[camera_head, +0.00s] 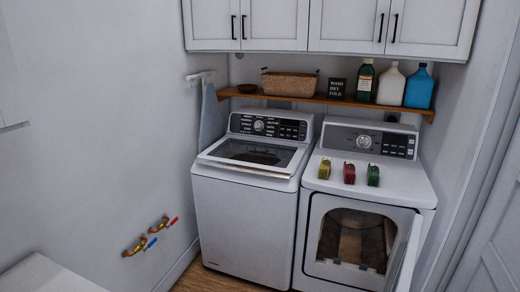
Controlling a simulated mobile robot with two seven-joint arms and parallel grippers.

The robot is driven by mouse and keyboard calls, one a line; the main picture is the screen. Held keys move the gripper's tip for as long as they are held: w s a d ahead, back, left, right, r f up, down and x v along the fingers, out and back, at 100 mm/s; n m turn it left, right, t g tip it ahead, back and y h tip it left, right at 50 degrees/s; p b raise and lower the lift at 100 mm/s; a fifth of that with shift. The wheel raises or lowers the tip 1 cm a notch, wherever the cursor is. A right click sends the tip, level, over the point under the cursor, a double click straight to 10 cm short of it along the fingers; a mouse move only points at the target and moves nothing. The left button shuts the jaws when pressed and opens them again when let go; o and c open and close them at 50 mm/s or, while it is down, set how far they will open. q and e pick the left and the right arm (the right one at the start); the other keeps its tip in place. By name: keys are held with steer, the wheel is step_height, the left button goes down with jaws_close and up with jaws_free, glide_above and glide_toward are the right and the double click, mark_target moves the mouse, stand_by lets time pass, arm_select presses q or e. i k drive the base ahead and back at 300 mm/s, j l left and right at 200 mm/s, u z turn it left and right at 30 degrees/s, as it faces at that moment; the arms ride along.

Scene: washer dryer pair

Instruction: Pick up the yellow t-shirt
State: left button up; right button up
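The yellow t-shirt (324,169) is a small folded or rolled bundle. It lies on top of the dryer (395,185), at the left of a row of three. A red bundle (349,173) is beside it on the right, and a green bundle (373,175) is further right. Small gaps show between the bundles. Neither of my grippers shows in the head view, and nothing is seen touching the yellow t-shirt.
The dryer's front door (405,255) stands open at the right. A shelf (310,99) above holds a basket (289,84) and bottles (391,86). Valves (150,238) stick out from the left wall.

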mark_target(323, 171)
steer(key=i+z, duration=0.2)
steer(key=i, duration=0.6)
steer(key=i+j+z, duration=0.25)
steer(key=i, duration=0.5)
steer(key=i+l, duration=0.05)
steer(key=l, duration=0.05)
